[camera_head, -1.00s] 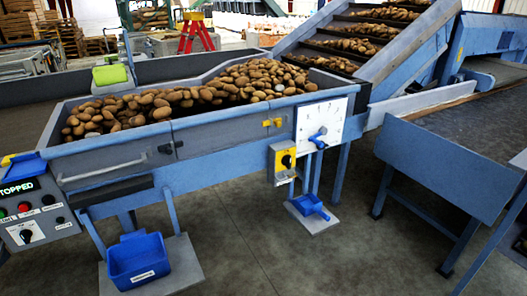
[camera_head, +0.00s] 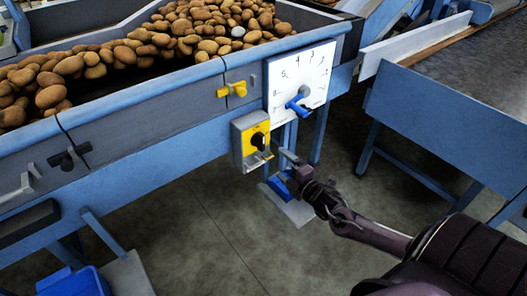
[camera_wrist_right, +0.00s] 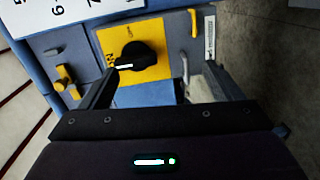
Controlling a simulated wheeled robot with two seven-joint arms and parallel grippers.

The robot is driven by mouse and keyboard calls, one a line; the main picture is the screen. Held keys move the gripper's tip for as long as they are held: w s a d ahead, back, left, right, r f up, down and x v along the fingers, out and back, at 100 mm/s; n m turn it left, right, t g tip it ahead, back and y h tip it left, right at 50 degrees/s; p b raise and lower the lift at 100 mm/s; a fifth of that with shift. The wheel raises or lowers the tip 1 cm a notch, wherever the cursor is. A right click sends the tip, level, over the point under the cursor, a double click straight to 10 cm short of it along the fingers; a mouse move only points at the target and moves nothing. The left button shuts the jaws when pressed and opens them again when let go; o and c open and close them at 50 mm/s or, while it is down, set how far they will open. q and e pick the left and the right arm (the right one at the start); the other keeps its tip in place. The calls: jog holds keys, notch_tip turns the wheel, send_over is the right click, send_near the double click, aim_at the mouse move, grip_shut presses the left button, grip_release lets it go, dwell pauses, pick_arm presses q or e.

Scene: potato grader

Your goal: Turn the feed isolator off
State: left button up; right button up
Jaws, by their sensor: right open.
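The feed isolator is a black rotary knob (camera_head: 258,140) on a yellow plate, on the front of a grey box (camera_head: 239,152) fixed to the blue machine. In the right wrist view the knob (camera_wrist_right: 142,56) has a white mark pointing left, towards the lettering that looks like ON; OFF is printed above it. My right gripper (camera_head: 272,158) is just in front of and below the knob in the head view. In the wrist view its two fingers (camera_wrist_right: 158,88) are spread, with the knob between them and nothing held. Contact with the knob cannot be told. My left gripper is not in view.
A white dial plate with a blue handle (camera_head: 298,108) is right of the box, and a yellow handle (camera_head: 232,90) above it. A hasp-like yellow loop (camera_wrist_right: 194,22) stands beside the knob. A blue tray (camera_head: 283,184) is below. Potatoes (camera_head: 190,35) fill the hopper above.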

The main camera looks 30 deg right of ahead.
aim_at(264, 145)
jog(key=shift+n+t+y, duration=0.4)
jog(key=shift+n, duration=0.3)
jog(key=w+r, duration=0.1)
jog(key=w, duration=0.1)
jog(key=w+a+r, duration=0.1)
jog(key=w, duration=0.2)
jog(key=w+r, duration=0.1)
jog(key=w, duration=0.1)
jog(key=shift+w+a+r, duration=0.3)
jog(key=shift+w+a, duration=0.05)
jog(key=shift+w, duration=0.5)
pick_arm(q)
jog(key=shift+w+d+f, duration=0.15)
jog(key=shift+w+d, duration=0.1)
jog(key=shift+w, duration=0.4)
pick_arm(e)
jog(key=c, duration=1)
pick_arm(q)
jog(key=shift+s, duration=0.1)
